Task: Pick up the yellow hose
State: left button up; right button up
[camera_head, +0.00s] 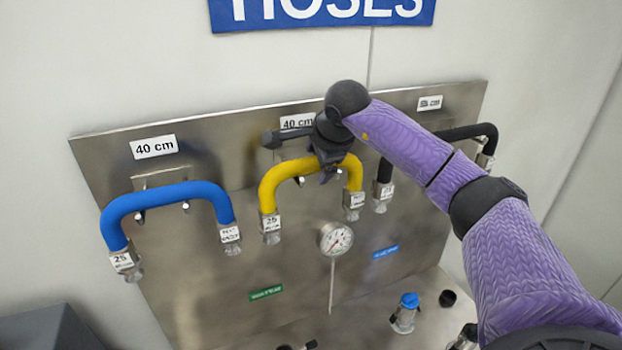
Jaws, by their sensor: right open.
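The yellow hose (283,176) hangs as an upside-down U on the metal panel, in the middle of the camera_head view. Both its ends have metal fittings with white tags. My right gripper (327,172) is at the top right part of the hose's arch, with my purple arm reaching in from the right. The gripper is open. Its fingers are dark and partly hidden by the wrist, so I cannot tell whether they touch the hose. My left gripper is not in view.
A blue hose (168,195) hangs to the left and a black hose (462,132) to the right, partly behind my arm. A pressure gauge (336,238) sits below the yellow hose. A blue-capped fitting (405,312) stands lower right. The panel's lower left is clear.

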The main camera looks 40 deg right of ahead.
jog(key=x, duration=0.3)
jog(key=shift+w+f+p, duration=0.15)
jog(key=shift+f+p, duration=0.05)
jog(key=shift+p, duration=0.15)
jog(key=shift+r, duration=0.1)
grip_shut()
